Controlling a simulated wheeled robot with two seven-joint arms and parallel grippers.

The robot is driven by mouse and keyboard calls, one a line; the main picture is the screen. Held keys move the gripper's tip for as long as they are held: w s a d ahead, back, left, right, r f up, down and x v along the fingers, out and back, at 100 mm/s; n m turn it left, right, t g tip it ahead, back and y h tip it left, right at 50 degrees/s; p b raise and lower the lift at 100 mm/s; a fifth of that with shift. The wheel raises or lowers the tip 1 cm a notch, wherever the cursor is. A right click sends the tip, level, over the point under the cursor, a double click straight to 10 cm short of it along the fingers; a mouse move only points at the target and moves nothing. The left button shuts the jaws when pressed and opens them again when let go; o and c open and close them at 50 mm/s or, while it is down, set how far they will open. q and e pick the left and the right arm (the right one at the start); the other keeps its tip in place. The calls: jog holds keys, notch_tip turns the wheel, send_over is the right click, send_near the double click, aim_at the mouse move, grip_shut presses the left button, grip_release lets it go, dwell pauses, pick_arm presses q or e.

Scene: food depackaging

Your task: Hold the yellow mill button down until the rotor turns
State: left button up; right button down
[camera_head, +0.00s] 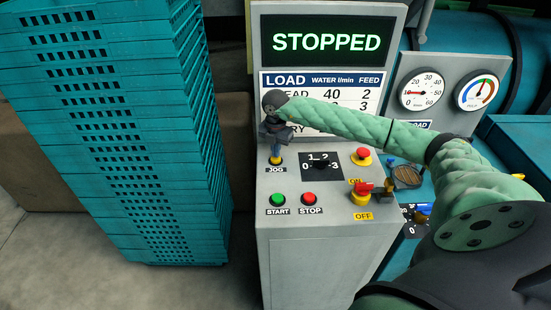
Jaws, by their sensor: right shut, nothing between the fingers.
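The yellow button (276,161) is on the grey control panel (300,240), above the JOG label. My right gripper (276,150) reaches in from the right and points down over this button. Its fingers are shut with nothing between them. The fingertips are at the button's top; I cannot tell if they touch it or press it down. The display (326,41) above the panel reads STOPPED. I cannot make out the rotor. My left gripper is not in view.
Green START (279,199) and red STOP (310,199) buttons sit below the JOG button. Stacked teal crates (120,150) stand left of the panel.

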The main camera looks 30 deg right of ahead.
jog(key=shift+f, duration=0.25)
